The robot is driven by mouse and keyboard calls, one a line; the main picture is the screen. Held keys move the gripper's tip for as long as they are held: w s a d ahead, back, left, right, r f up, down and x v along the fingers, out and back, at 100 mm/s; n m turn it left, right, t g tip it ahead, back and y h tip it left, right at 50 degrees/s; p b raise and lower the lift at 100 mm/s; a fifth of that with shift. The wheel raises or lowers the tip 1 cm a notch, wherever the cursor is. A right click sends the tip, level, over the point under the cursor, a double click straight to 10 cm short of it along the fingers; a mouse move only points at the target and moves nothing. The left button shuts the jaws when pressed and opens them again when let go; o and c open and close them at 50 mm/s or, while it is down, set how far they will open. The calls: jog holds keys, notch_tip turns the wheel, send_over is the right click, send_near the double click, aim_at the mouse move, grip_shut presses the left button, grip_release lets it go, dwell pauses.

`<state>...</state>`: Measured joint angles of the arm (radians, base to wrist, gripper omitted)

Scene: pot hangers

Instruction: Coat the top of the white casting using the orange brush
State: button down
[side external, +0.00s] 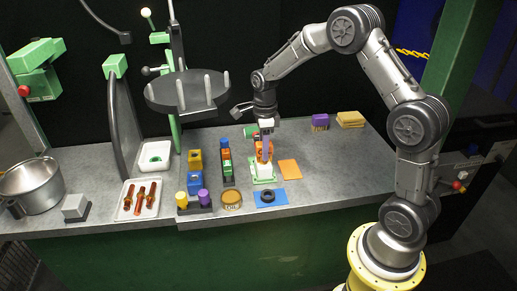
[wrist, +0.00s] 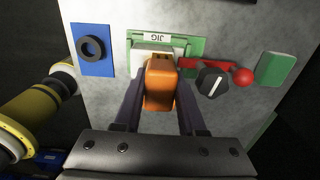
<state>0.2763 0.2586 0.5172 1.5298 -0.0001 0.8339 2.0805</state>
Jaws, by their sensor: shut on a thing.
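My gripper (side external: 264,150) is shut on the orange brush (side external: 261,156); in the wrist view the brush (wrist: 160,84) sits between the two fingers (wrist: 160,88). The brush is at the white casting, which shows pale below it (side external: 263,171) and as a strip beyond it in the wrist view (wrist: 157,49). The casting sits in the green jig (side external: 253,179), whose JIG label (wrist: 157,37) faces the wrist camera. The brush hides most of the casting's top. The bristles are hidden, so I cannot tell whether they touch it.
A blue mat with a black ring (side external: 268,197) and a round tin (side external: 231,200) lie in front. An orange mat (side external: 289,169) is right of the jig. A purple brush (side external: 320,120) and yellow pads (side external: 350,118) stand behind right. Colored blocks (side external: 226,166) stand close on the left.

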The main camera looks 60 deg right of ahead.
aim_at(271, 153)
jog(key=shift+s+d, duration=0.6)
jog(key=shift+s, duration=0.05)
jog(key=shift+w+a, duration=0.25)
jog(key=shift+a, duration=0.6)
jog(key=shift+w+a, duration=0.2)
jog(key=shift+a, duration=0.65)
jog(key=shift+w+a, duration=0.25)
jog(key=shift+a, duration=0.6)
jog(key=shift+s+d, duration=1.6)
jog(key=shift+w+a, duration=1.65)
notch_tip(271, 153, up, 8)
jog(key=shift+d, duration=0.1)
